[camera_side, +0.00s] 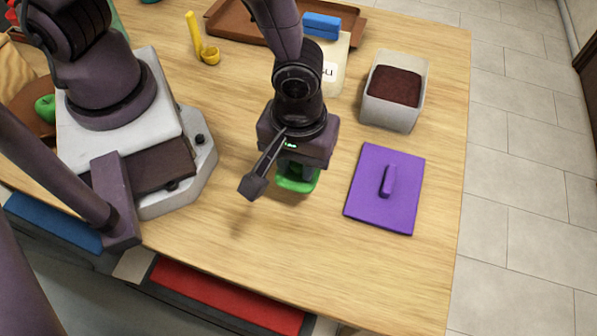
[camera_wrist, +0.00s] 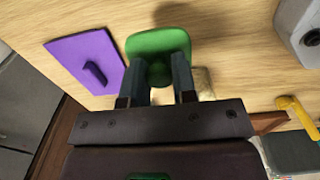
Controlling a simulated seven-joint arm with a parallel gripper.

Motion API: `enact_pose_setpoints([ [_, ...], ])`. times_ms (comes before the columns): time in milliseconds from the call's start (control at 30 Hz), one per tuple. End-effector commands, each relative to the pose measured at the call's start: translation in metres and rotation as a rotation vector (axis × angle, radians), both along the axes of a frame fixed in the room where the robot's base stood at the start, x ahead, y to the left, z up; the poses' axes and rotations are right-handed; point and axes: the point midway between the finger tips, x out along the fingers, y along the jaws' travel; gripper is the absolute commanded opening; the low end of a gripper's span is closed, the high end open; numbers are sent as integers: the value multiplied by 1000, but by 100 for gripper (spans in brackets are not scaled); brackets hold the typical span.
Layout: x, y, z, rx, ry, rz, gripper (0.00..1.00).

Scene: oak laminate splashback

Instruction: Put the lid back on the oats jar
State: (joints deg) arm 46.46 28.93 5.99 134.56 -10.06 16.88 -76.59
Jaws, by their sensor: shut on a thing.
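My gripper (camera_side: 297,172) is shut on a green lid (camera_side: 297,185), which is partly hidden under the hand. In the wrist view the green lid (camera_wrist: 158,45) sits between my fingertips (camera_wrist: 160,80), its flat face showing. A shadow on the wood beside it suggests it is held above the table. A cream container with dark lettering (camera_side: 340,60) stands behind my arm, partly hidden; the letters are not clear enough to tell if it is the oats jar. A purple lid with a bar handle (camera_side: 384,188) lies flat to the right.
A grey open box with dark brown contents (camera_side: 396,90) stands at the back right. A brown tray (camera_side: 235,25), a blue block (camera_side: 322,24) and a yellow scoop (camera_side: 208,52) are at the back. The front of the wooden table (camera_side: 300,255) is clear.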

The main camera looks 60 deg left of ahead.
Motion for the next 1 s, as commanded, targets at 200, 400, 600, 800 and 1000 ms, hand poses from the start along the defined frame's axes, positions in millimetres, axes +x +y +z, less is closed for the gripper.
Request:
enact_pose_setpoints([
  [200,13,9,24,-3,-4,54,4],
  [400,56,53,64,-6,-7,199,4],
  [600,71,110,103,-3,-7,190,4],
  [800,59,127,114,-1,1,41,4],
  [1000,56,128,108,0,1,-3,4],
])
